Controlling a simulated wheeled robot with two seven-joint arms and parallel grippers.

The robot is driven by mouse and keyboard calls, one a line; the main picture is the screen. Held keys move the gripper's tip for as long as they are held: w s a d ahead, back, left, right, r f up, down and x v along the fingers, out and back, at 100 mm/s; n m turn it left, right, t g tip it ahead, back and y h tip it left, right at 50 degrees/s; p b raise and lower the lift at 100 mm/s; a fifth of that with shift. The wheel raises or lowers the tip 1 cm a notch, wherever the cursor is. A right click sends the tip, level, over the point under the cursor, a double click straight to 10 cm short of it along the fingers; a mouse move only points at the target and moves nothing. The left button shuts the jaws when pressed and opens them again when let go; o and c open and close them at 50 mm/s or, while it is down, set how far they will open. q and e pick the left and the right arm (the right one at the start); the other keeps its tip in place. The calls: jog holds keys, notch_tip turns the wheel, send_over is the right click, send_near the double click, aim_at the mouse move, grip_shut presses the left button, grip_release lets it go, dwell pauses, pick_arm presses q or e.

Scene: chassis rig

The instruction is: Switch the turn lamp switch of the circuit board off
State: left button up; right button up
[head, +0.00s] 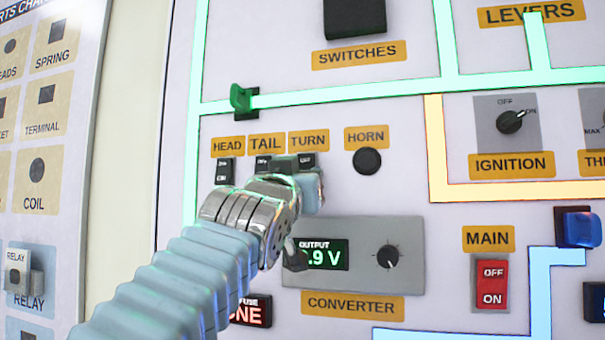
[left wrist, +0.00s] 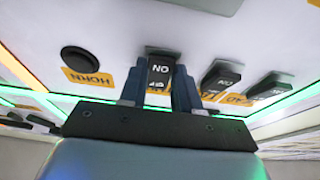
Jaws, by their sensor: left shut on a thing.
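The turn lamp switch (head: 307,160) is a small black rocker under the yellow TURN label (head: 309,141) in the head view, largely hidden by my gripper. The left wrist view shows the turn switch (left wrist: 159,70) close up and upside down, with ON and OFF lettering. My left gripper (head: 309,178) reaches the panel from below left. In the left wrist view its two dark fingers (left wrist: 158,92) stand on either side of the switch, shut on it. I cannot tell which side of the rocker is pressed in. My right gripper is not in view.
The HEAD switch (head: 224,171) and the partly hidden TAIL switch (head: 263,163) are close on the left. The round HORN button (head: 367,160) is on the right. The converter box (head: 355,265) with its knob and display is just below the hand. A red MAIN switch (head: 492,284) is lower right.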

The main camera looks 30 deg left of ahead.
pick_arm(q)
jog(key=shift+s+r+g, duration=0.1)
jog(key=shift+r+g, duration=0.2)
jog(key=shift+g, duration=0.6)
jog(key=shift+r+g+h, duration=0.1)
jog(key=shift+g+h, duration=0.2)
jog(key=shift+g, duration=0.3)
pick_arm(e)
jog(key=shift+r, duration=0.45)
pick_arm(q)
jog(key=shift+s, duration=0.1)
jog(key=o, duration=1.1)
jog(key=shift+c, duration=0.2)
jog(key=b+v, duration=0.4)
jog(key=v, duration=0.9)
jog(key=shift+s, duration=0.35)
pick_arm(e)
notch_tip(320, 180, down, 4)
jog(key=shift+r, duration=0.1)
